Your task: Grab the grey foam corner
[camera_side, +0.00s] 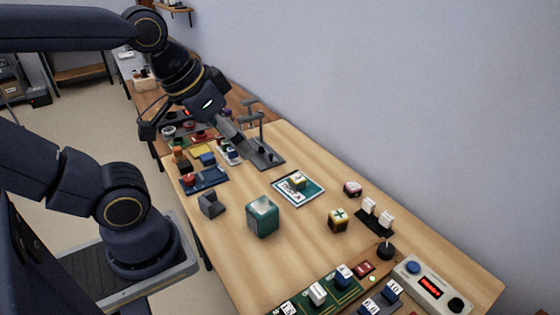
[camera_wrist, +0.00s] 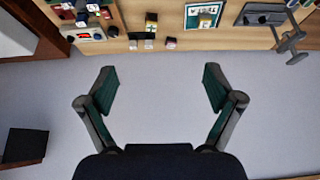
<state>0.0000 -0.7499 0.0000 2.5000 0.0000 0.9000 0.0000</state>
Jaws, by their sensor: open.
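The grey foam corner (camera_side: 211,203) is a small dark grey, notched block. In the side view it rests on the wooden table near the edge closest to my base, left of a green cube (camera_side: 262,216). I cannot make it out in the wrist view. My gripper (camera_side: 238,145) is above the far part of the table, up and to the right of the foam corner and well apart from it. In the wrist view my gripper (camera_wrist: 158,82) has its two fingers wide apart with nothing between them.
A grey metal stand (camera_side: 264,150) rises close to my gripper. A blue tray (camera_side: 205,180) lies just behind the foam corner. A framed card (camera_side: 298,188), a yellow-and-black cube (camera_side: 338,219) and a control box (camera_side: 432,285) are to the right. Bare wood surrounds the foam corner's front.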

